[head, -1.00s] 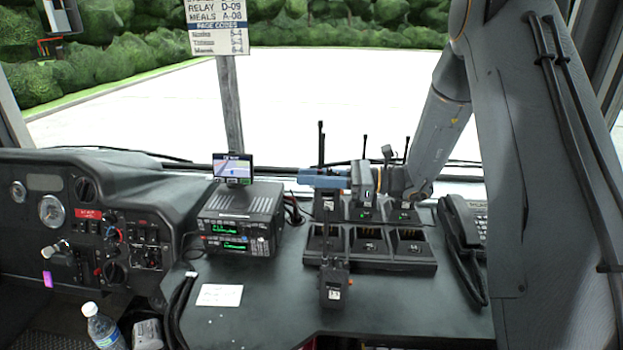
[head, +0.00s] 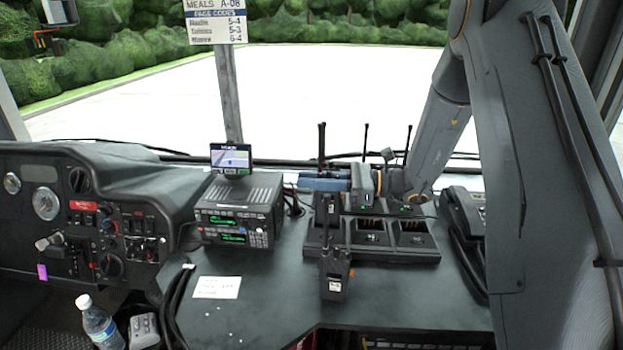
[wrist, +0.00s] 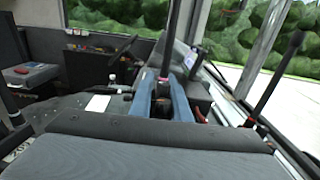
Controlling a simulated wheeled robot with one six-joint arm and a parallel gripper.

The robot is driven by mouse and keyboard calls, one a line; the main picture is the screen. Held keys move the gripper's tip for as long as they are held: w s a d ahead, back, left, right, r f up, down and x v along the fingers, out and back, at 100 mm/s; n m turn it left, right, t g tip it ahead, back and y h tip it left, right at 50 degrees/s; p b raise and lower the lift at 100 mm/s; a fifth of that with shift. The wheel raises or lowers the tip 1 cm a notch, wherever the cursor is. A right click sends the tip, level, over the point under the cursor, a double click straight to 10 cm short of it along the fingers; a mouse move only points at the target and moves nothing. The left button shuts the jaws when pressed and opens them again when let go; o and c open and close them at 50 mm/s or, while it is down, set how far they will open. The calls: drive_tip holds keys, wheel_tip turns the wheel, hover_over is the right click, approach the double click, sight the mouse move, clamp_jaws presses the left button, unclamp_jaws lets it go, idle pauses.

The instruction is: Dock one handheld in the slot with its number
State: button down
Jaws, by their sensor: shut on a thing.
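My gripper (head: 326,182) has blue fingers, which also show in the wrist view (wrist: 165,100). It is shut on a black handheld, whose antenna (head: 321,143) stands upright above the fingers; the antenna also shows in the wrist view (wrist: 169,40). The held handheld is over the left end of the back row of the black charger (head: 388,256). Whether it sits in a slot is hidden. Two other antennas rise behind my wrist from the back row, near green lights. Another handheld (head: 334,277) stands upright on the desk before the charger. Its number is unreadable.
A radio unit (head: 237,212) with a small map screen (head: 231,158) is left of the charger. A phone (head: 465,215) is to the right. A white paper (head: 216,287) lies on the desk. A code sign (head: 216,22) hangs above. The charger's front slots look empty.

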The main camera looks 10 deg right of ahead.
sight(316, 195)
drive_tip(key=shift+f+b, duration=1.1)
drive_tip(key=shift+f, duration=1)
drive_tip(key=c, duration=1.6)
unclamp_jaws()
drive_tip(key=shift+d, duration=0.15)
drive_tip(key=d, duration=0.2)
drive_tip(key=d+b, duration=0.1)
drive_tip(key=d, duration=0.1)
drive_tip(key=s+d, duration=0.1)
drive_tip(key=d, duration=0.1)
drive_tip(key=shift+s+d, duration=0.1)
drive_tip(key=shift+d, duration=0.25)
drive_tip(key=shift+s+d+b, duration=0.15)
drive_tip(key=shift+d+b, duration=0.15)
drive_tip(key=shift+d, duration=0.05)
